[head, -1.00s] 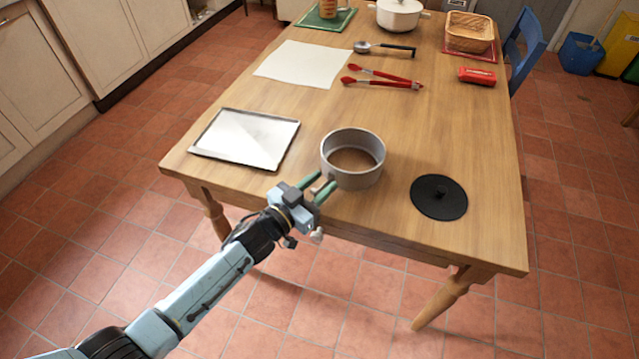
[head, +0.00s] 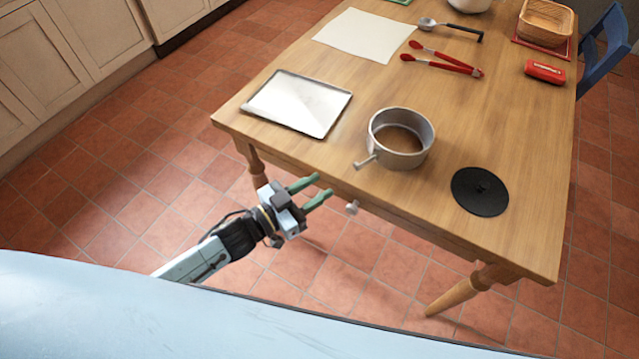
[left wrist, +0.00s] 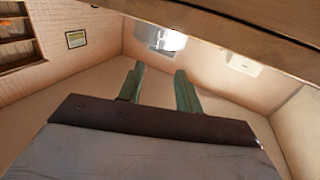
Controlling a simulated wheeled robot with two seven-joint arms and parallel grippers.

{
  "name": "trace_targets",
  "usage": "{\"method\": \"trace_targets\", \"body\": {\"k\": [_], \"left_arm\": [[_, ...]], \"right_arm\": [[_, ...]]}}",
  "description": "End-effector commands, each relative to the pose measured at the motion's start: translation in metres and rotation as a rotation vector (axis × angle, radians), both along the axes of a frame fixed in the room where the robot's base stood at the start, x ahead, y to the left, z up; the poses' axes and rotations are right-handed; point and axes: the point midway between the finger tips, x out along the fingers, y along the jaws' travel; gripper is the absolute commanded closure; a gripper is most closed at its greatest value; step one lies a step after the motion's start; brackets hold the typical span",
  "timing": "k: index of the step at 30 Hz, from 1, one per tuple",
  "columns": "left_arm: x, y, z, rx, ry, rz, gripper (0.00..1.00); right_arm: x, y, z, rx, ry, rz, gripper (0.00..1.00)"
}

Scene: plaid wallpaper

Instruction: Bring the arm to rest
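My left gripper (head: 325,186) is open and empty, off the near edge of the wooden table (head: 480,130), to the lower left of the pot. Its two green fingers point toward the table and stand apart. In the left wrist view the fingers (left wrist: 160,88) are also apart, with nothing between them. The grey pot (head: 400,140) stands upright on the table near the front edge, its short handle pointing toward the gripper. My right gripper is in neither view.
A black round lid (head: 480,191) lies right of the pot, a metal tray (head: 298,103) left of it. Tiled floor is open left of the table.

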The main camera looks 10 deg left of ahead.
Motion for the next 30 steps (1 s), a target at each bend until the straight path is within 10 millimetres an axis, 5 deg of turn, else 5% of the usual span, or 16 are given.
{"method": "trace_targets", "body": {"k": [14, 17, 22, 26, 30], "left_arm": [[0.001, 0.005, -0.011, 0.016, 0.022, 0.022, 0.65], [0.000, 0.023, -0.046, 0.070, 0.091, 0.090, 0.65], [-0.027, 0.078, -0.149, 0.234, 0.317, 0.267, 0.65], [-0.077, 0.120, -0.226, 0.371, 0.521, 0.371, 0.65], [-0.154, 0.155, -0.293, 0.504, 0.754, 0.441, 0.65]], "right_arm": [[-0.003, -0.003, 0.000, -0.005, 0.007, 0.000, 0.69], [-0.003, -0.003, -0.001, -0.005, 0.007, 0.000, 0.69], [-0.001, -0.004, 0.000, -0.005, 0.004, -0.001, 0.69], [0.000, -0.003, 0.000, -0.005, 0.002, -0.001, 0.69], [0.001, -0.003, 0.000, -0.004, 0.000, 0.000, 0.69]]}}
